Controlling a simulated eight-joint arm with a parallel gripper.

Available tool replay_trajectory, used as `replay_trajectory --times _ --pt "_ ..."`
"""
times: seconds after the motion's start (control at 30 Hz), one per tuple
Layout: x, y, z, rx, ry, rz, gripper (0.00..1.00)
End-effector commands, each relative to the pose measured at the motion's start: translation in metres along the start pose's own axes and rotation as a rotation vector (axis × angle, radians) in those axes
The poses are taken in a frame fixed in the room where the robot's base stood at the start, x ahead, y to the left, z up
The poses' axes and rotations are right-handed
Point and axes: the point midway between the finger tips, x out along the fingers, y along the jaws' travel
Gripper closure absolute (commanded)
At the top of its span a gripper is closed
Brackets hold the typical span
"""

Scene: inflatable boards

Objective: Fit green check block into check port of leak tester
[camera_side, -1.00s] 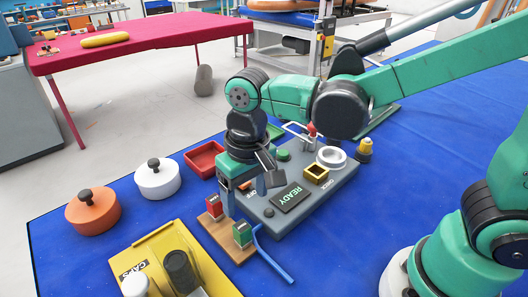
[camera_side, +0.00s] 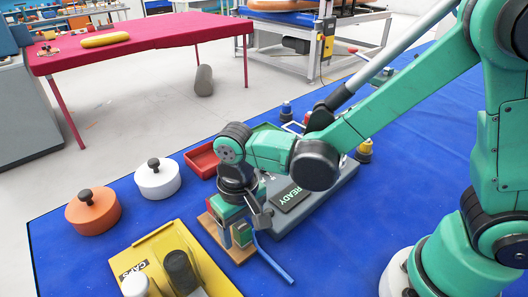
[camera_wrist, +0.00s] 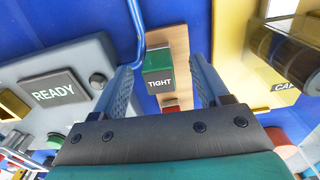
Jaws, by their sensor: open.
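The green check block (camera_side: 242,234) stands at the near end of a wooden rack (camera_side: 238,255). In the wrist view the green block (camera_wrist: 158,72), its label reading TIGHT, lies between my fingers. My gripper (camera_side: 244,222) is open around it, with visible gaps beside the block in the wrist view (camera_wrist: 164,72). A red block (camera_wrist: 171,105) sits further along the rack, hidden by my gripper in the side view. The grey leak tester (camera_side: 318,207) has a READY display (camera_side: 292,198). Its gold square check port (camera_wrist: 13,104) shows at the wrist view's left edge; my arm hides it from the side.
A blue hose (camera_side: 274,262) lies close to the rack's near end. The yellow caps tray (camera_side: 150,250) is left of the rack. A red tray (camera_side: 203,158), white pot (camera_side: 157,181) and orange pot (camera_side: 93,211) stand further left and back.

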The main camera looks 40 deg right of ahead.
Motion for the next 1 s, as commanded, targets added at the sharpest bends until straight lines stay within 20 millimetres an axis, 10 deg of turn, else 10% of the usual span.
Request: replay_trajectory --times 0.27,0.77,1.0 --pt "0.0 0.0 0.0 0.0 0.0 0.0 1.0" --pt "-0.006 0.0 0.0 0.0 0.0 0.0 1.0" --pt "-0.039 0.0 0.0 0.0 0.0 0.0 1.0"
